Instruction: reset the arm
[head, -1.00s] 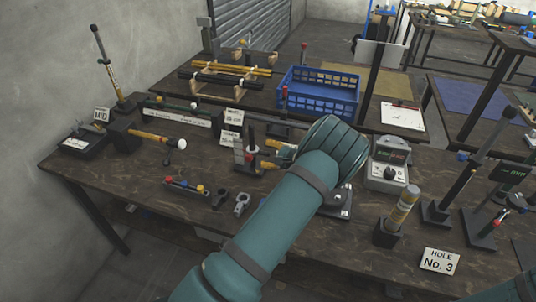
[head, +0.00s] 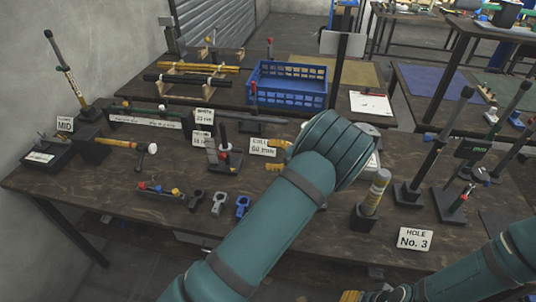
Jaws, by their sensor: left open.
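My left arm, teal with dark bands, reaches from the bottom over the middle of the bench. My left gripper (head: 274,155) shows as two yellow fingertips left of the arm's rounded end. They are apart with nothing seen between them, just right of and below the "COLL" card (head: 262,147). Most of the gripper is hidden behind the wrist. My right arm enters at the lower right. Its gripper (head: 376,296) shows only as dark and yellow parts cut off by the bottom edge, so its jaws cannot be made out.
Dark workbench (head: 110,185). Near my left arm stand a small press (head: 224,160), clamps including a blue one (head: 242,207), and a yellow-banded post (head: 374,192). The "HOLE No. 3" card (head: 415,240) and upright tools are right. A blue crate (head: 288,83) lies behind.

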